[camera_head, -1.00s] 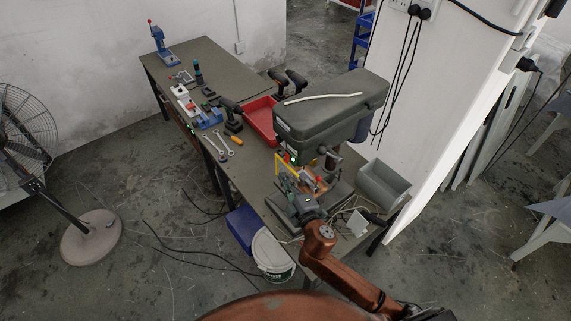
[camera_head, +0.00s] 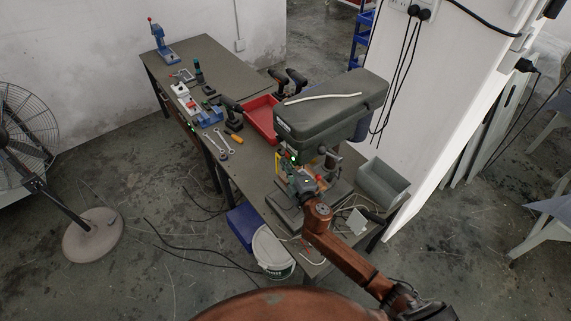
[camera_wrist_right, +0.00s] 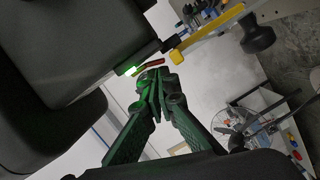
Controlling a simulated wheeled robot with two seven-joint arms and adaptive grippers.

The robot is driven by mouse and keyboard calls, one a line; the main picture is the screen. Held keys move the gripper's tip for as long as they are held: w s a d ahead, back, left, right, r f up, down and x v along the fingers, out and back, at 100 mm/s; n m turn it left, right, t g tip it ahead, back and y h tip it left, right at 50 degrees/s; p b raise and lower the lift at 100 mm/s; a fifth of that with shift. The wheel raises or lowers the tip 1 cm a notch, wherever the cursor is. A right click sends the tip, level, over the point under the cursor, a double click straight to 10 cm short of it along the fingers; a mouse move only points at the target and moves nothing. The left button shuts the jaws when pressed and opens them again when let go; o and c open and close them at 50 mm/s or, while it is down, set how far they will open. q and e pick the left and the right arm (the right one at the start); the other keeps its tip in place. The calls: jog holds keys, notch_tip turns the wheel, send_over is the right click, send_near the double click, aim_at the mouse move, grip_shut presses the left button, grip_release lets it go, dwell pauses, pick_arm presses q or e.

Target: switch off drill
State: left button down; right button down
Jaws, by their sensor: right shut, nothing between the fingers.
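The drill (camera_head: 335,108) is a grey-green drill press on the workbench in the head view. A green light (camera_head: 294,157) glows on the front of its head. My right gripper (camera_head: 293,172) is just below and in front of that light. In the right wrist view the gripper (camera_wrist_right: 157,78) is shut and empty, its fingertips close to the drill head's lower edge (camera_wrist_right: 115,80). The green light (camera_wrist_right: 131,71) shows just left of the tips, with a small red part (camera_wrist_right: 150,64) beside it. I cannot tell whether the tips touch. My left gripper is out of view.
A yellow guard bar (camera_wrist_right: 207,38) passes close by the fingertips. On the workbench (camera_head: 215,65) are a red tray (camera_head: 262,122), a cordless drill and hand tools. A grey bin (camera_head: 383,185) stands right of the drill press. A white pillar rises behind.

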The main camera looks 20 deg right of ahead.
jog(key=shift+d, duration=0.1)
jog(key=s+a+n+b, duration=0.1)
jog(key=s+b, duration=0.1)
jog(key=s, duration=0.3)
jog(key=s+a+f+n+t+b, duration=0.1)
jog(key=s+n+b, duration=0.1)
jog(key=s, duration=0.4)
jog(key=shift+a+b, duration=0.2)
jog(key=shift+b, duration=0.1)
dwell(0.7)
